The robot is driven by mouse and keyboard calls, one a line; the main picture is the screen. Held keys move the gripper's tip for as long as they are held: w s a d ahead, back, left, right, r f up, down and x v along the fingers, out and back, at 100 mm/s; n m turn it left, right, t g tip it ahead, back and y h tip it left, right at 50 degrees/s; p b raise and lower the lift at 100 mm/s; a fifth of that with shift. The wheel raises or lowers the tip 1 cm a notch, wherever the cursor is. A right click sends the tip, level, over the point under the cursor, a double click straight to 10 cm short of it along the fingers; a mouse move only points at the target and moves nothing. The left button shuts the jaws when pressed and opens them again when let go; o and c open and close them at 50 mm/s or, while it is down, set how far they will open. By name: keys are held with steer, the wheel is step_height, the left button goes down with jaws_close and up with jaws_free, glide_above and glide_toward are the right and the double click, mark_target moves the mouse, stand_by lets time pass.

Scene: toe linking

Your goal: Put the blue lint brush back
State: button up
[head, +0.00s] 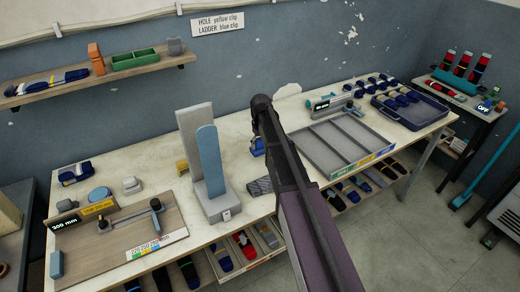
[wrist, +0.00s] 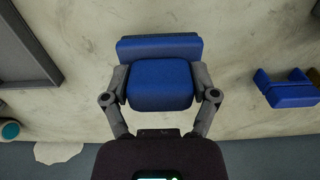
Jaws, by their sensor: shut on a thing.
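The blue lint brush (wrist: 160,85) is between the two grey fingers of my gripper (wrist: 160,88) in the wrist view. It has a thick padded block and a wider blue part behind it. The fingers press on both its sides. The pale worktop shows around it; I cannot tell whether the brush touches it. In the head view my arm hides the fingers. A small blue thing (head: 257,147) shows just left of my arm there; I cannot tell whether it is the brush. A separate blue piece (wrist: 287,90) with a tan part lies to the right in the wrist view.
A grey divided tray (head: 343,141) lies right of my arm, and its edge shows in the wrist view (wrist: 22,45). A tall grey-blue stand (head: 210,165) rises on the left. A wooden board (head: 110,250) lies further left. A blue tray (head: 425,117) holds dark rolls.

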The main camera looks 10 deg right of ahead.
mark_target(260, 148)
stand_by(0.3)
steer(key=shift+w, duration=0.55)
steer(key=shift+w+f+b, duration=0.2)
steer(key=shift+f+b, duration=0.05)
steer(key=shift+b, duration=0.05)
steer(key=shift+s+f+b, duration=0.1)
steer(key=shift+f+b, duration=1.45)
steer(key=shift+f, duration=0.1)
steer(key=o, duration=1.2)
step_height(260, 148, up, 12)
steer(key=p, duration=1.2)
